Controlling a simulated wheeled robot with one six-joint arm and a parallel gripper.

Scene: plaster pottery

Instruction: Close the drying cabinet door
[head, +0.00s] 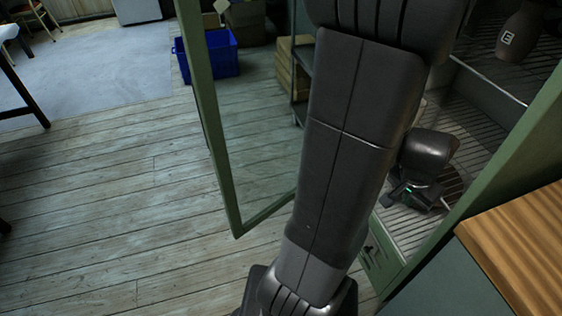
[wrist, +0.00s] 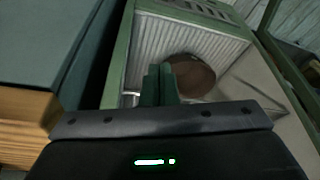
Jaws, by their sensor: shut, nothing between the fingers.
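The drying cabinet (head: 525,138) has a green frame and ribbed shelves, and stands at the right of the head view. Its door, a green frame with a clear pane (head: 215,143), stands wide open to the left, partly hidden behind my arm. My gripper (wrist: 160,84) is shut and empty. In the head view it is in front of the cabinet's opening, over a ribbed shelf, apart from the visible door frame. The wrist view looks into the cabinet, where a round brown piece (wrist: 190,76) sits beyond the fingertips. I cannot tell whether the fingers touch anything.
A brown vessel marked E (head: 514,40) is on an upper shelf. A wooden-topped unit (head: 525,245) stands close at the lower right. A blue crate (head: 210,55) and boxes sit beyond the door. The plank floor at left is largely clear.

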